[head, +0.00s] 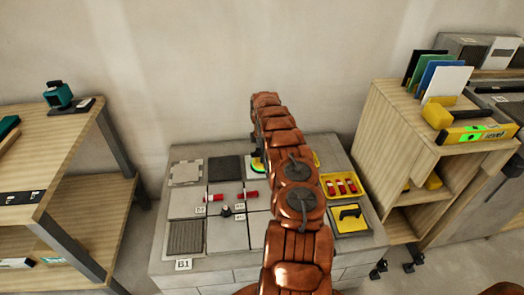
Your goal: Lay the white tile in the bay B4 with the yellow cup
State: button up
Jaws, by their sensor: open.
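A white tile (447,82) leans at the front of a row of upright black, green and blue tiles on top of the wooden shelf at right. My arm rises through the middle of the view and covers part of the grey bench (340,152). My gripper's fingers are hidden behind the arm; a dark sliver at its left edge may be part of the wrist. A yellow-green round piece (258,165) shows partly beside the arm, maybe a suction cup; I cannot tell whether it is the yellow cup. Label B1 (184,265) is readable; B4 is not.
The bench carries grey and dark tiles, red-and-white pieces (250,195), a yellow tray (344,186) of red items and a black-handled tool on yellow (350,216). A yellow block (437,115) and a spirit level (480,134) lie near the white tile. A wooden table (60,135) stands left.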

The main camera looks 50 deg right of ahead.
grip_shut()
dwell(0.4)
dwell(0.6)
grip_release()
dwell(0.4)
jog(key=shift+r, duration=0.1)
